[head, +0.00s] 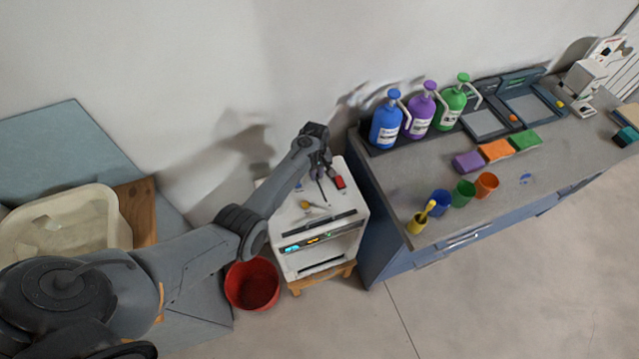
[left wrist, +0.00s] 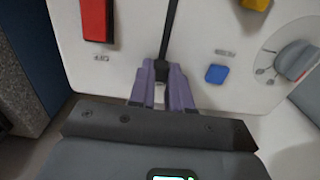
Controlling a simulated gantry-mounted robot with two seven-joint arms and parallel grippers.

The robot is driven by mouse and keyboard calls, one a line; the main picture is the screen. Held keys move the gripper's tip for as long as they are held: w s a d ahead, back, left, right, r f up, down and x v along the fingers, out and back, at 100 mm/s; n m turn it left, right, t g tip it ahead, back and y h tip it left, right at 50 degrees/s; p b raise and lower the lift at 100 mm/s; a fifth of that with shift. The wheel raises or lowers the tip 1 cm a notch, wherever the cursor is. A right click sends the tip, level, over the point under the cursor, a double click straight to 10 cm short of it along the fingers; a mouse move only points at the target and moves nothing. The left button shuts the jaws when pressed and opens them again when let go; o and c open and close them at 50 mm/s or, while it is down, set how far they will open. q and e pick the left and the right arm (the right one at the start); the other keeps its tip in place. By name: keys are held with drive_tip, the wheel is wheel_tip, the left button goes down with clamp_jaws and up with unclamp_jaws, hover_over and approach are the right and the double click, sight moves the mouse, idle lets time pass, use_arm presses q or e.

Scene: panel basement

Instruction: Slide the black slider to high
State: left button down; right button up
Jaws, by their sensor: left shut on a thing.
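The white panel box (head: 291,219) stands on a small wooden stool between the wall and the counter. Its top carries a dark slider slot (head: 322,192), which shows as a black line in the left wrist view (left wrist: 170,25). My left gripper (head: 324,166) is at the far end of this slot. In the left wrist view, its purple fingers (left wrist: 163,88) are shut on the black slider (left wrist: 162,69). The slot runs away from the fingers toward the top of that view. Most of the slider is hidden between the fingers. No high marking is readable. My right gripper is not in view.
A red switch (left wrist: 94,18), a blue button (left wrist: 216,73), a yellow control (left wrist: 256,4) and a grey dial (left wrist: 296,60) are near the slot. A red bucket (head: 252,284) stands left of the box; a counter (head: 410,180) stands right.

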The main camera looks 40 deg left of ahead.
use_arm(q)
drive_tip(key=shift+a, duration=0.1)
drive_tip(key=c, duration=1)
unclamp_jaws()
drive_tip(key=shift+a, duration=0.1)
drive_tip(key=shift+c, duration=0.2)
wheel_tip(320, 180, up, 11)
drive_tip(key=p, duration=0.2)
drive_tip(key=shift+f, duration=0.1)
